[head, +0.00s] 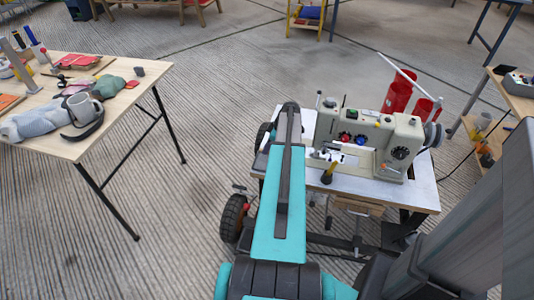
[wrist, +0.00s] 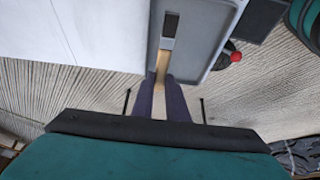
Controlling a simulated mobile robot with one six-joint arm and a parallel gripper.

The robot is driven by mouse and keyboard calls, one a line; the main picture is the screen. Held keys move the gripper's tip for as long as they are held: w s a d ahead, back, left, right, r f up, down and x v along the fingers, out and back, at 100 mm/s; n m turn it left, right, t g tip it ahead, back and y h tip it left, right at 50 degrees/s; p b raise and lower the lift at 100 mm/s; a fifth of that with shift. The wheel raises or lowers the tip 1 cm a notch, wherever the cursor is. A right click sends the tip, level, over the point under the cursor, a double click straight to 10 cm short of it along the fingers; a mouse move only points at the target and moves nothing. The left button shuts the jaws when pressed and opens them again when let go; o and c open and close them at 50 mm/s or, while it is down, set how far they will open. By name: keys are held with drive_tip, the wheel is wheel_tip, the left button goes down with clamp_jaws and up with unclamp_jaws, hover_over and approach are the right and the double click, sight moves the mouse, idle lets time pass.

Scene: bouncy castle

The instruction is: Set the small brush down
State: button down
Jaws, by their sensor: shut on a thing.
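The small brush (wrist: 161,66) shows in the wrist view, with a tan handle and a darker grey end pointing up the picture. My gripper (wrist: 162,82) is shut on its handle, one dark finger on each side. The brush overlaps a pale grey surface (wrist: 205,35) in that view; I cannot tell whether it touches it. In the head view my arm hides the gripper and the brush. A small table (head: 417,196) with a pale top stands right of my arm there, bearing a beige sewing machine (head: 365,140).
A yellow-and-black tool (head: 327,174) is at the small table's front edge. Red containers (head: 398,95) stand behind the machine. Striped floor (head: 200,200) is open between the tables.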

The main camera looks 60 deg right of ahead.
drive_tip(key=shift+f, duration=1.7)
drive_tip(key=shift+f, duration=0.2)
drive_tip(key=c, duration=2)
unclamp_jaws()
drive_tip(key=shift+r, duration=0.25)
drive_tip(key=v, duration=1.2)
drive_tip(key=shift+w, duration=0.1)
